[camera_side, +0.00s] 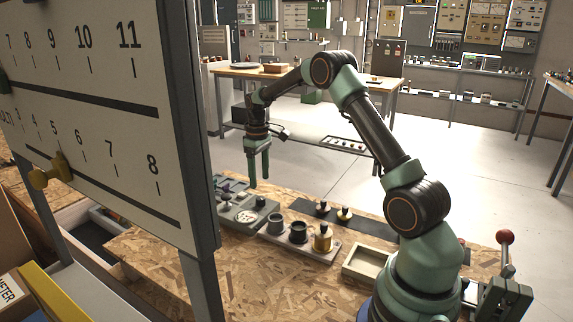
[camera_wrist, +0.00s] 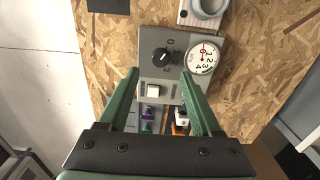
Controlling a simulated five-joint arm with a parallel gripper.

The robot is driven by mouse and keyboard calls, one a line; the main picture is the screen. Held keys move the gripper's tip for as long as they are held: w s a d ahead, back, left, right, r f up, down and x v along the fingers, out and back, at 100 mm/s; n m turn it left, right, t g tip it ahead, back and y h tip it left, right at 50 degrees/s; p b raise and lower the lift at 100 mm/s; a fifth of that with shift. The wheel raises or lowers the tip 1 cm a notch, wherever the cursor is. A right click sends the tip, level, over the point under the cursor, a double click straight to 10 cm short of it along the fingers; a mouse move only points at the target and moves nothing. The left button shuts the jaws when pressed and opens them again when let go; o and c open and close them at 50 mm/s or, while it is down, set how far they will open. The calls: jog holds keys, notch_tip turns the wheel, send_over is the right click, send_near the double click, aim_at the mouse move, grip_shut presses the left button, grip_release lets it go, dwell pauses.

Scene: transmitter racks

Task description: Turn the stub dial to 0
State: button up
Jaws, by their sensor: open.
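A grey control box (camera_wrist: 180,78) sits on the chipboard bench, below my gripper. It has a black knob (camera_wrist: 160,57) with a white pointer line and small printed marks around it. Beside the knob is a round white gauge (camera_wrist: 202,55) with numbers and a red needle. I cannot tell for certain which of the two is the stub dial. In the side view the box (camera_side: 238,213) shows the gauge (camera_side: 246,216) and knob (camera_side: 261,201). My gripper (camera_wrist: 160,72) is open and empty, with its green fingers apart; in the side view it points down above the box (camera_side: 259,182).
A white square switch (camera_wrist: 154,90) is on the box. A tall scale board (camera_side: 90,130) stands at the left. A shallow tray (camera_side: 365,264) lies near my base.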

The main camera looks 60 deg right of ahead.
notch_tip(320, 180, up, 6)
jog(key=shift+f, duration=0.15)
dwell(0.3)
jog(key=s+a+r+t, duration=0.3)
jog(key=s+a+r, duration=0.3)
jog(key=a+r, duration=0.55)
jog(key=s+a+f+t, duration=0.2)
jog(key=s+a, duration=0.9)
jog(key=s, duration=0.1)
jog(key=shift+s+f+t, duration=0.15)
jog(key=shift+f+t, duration=0.1)
jog(key=shift+t, duration=0.05)
